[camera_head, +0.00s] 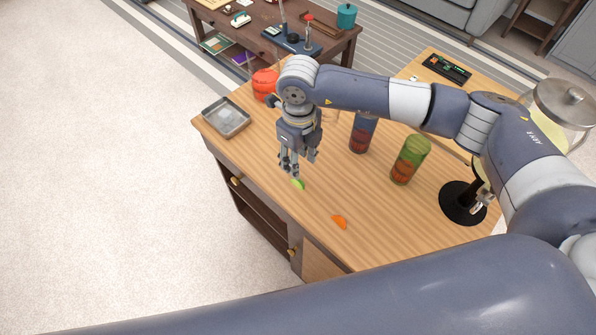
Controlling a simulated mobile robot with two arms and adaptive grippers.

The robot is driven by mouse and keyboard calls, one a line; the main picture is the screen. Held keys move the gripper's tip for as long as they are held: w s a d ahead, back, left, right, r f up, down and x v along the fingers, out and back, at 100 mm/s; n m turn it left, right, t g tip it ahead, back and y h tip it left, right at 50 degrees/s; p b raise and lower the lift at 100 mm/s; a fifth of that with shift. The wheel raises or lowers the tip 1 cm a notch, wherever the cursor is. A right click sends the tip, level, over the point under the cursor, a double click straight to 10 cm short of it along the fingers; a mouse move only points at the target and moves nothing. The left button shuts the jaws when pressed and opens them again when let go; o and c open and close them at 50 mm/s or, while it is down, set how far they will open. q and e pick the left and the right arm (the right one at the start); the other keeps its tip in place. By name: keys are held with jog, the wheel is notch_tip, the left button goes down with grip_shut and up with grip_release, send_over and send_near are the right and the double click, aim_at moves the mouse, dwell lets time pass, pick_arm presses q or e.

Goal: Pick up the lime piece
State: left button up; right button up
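The lime piece (298,184) is a small bright green wedge on the wooden counter (345,190), near its front left edge. My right gripper (291,171) points down over the counter, with its fingertips just above and slightly left of the lime piece in the picture. The lime piece shows below the fingertips, and I see no finger around it. The fingers are small and partly overlap here, so I cannot tell how far apart they are. My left gripper is not in view.
An orange wedge (339,221) lies on the counter. A grey metal tray (226,118) and a red-orange round object (264,83) stand behind. A dark blue and red cup (362,132), a green glass (410,160) and a glass dispenser (560,112) stand to the right.

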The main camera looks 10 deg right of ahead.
aim_at(299, 180)
jog(key=shift+s+a+f+p, duration=0.15)
jog(key=shift+s+f, duration=0.15)
jog(key=shift+f, duration=0.3)
jog(key=shift+s+d+f+p, duration=0.15)
jog(key=shift+s+f, duration=0.1)
jog(key=shift+f, duration=0.35)
jog(key=shift+w+a+f, duration=0.1)
jog(key=shift+f, duration=0.25)
jog(key=f, duration=0.1)
jog(key=f+p, duration=0.1)
jog(key=f, duration=0.1)
jog(key=f+p, duration=0.1)
jog(key=shift+w+f, duration=0.25)
jog(key=shift+f, duration=0.15)
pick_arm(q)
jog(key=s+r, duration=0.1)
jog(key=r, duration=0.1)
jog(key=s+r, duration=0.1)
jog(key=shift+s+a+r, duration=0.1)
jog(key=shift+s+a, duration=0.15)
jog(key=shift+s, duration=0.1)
pick_arm(e)
jog(key=c, duration=0.8)
